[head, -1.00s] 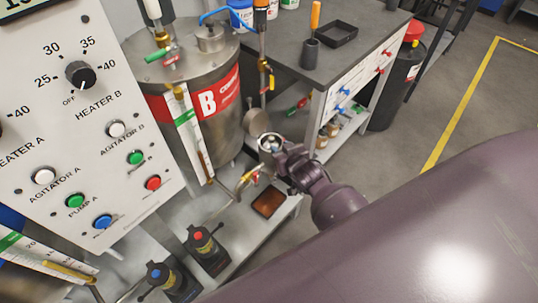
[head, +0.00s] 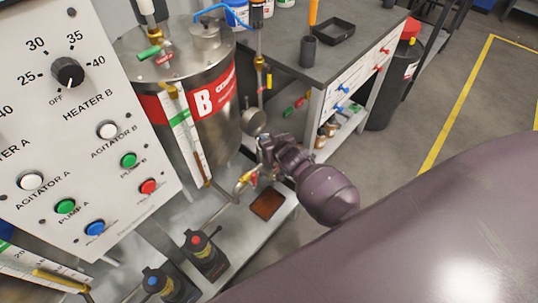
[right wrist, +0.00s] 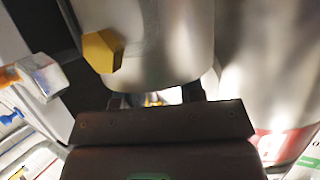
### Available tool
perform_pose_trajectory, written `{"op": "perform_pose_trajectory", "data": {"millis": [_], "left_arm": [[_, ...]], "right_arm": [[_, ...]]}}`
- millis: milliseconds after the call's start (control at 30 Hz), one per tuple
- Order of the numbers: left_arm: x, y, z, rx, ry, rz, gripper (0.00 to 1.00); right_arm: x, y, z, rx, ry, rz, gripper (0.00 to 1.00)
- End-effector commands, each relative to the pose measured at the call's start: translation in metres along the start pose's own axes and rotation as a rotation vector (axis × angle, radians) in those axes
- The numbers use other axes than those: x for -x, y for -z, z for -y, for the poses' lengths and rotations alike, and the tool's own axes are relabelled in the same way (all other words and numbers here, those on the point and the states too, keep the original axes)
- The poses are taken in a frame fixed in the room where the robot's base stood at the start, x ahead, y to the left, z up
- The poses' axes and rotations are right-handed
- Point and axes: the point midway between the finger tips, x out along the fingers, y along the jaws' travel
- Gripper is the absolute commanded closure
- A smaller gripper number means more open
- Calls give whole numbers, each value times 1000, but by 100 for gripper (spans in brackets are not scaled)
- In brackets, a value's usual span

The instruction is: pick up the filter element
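I cannot pick out the filter element for certain in either view. My right gripper (head: 266,150) is small in the head view, beside the pipework at the foot of the steel tank marked B (head: 222,130). In the right wrist view, the dark edge of my right gripper (right wrist: 153,98) hides most of its fingers. Two dark finger parts show apart, with a bright gap between them and nothing visibly held. A metal cylinder (right wrist: 165,45) with a brass hexagonal fitting (right wrist: 102,51) stands just beyond the fingers. My left gripper is out of view.
A round gauge (head: 254,122) and a brown tray (head: 267,204) are close to my right gripper. A control panel (head: 85,150) fills the left. A grey table (head: 345,60) stands behind, with jars (head: 328,130) on its lower shelf. Open floor (head: 470,110) lies right.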

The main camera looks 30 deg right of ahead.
Motion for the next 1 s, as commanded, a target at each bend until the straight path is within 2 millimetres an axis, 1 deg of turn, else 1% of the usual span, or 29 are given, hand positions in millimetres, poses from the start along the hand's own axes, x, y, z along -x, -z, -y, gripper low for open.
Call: {"op": "perform_pose_trajectory", "data": {"millis": [100,333,633,767,867,1000], "left_arm": [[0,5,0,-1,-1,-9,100],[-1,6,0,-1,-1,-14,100],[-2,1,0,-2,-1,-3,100],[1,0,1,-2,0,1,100],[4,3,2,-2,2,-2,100],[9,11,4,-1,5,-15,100]], "right_arm": [[0,0,0,0,0,-1,64],[0,0,0,0,0,0,100],[1,0,0,-1,0,-1,100],[2,6,0,0,0,-3,100],[7,18,0,-1,1,-6,100],[18,45,0,-1,1,-9,100]]}}
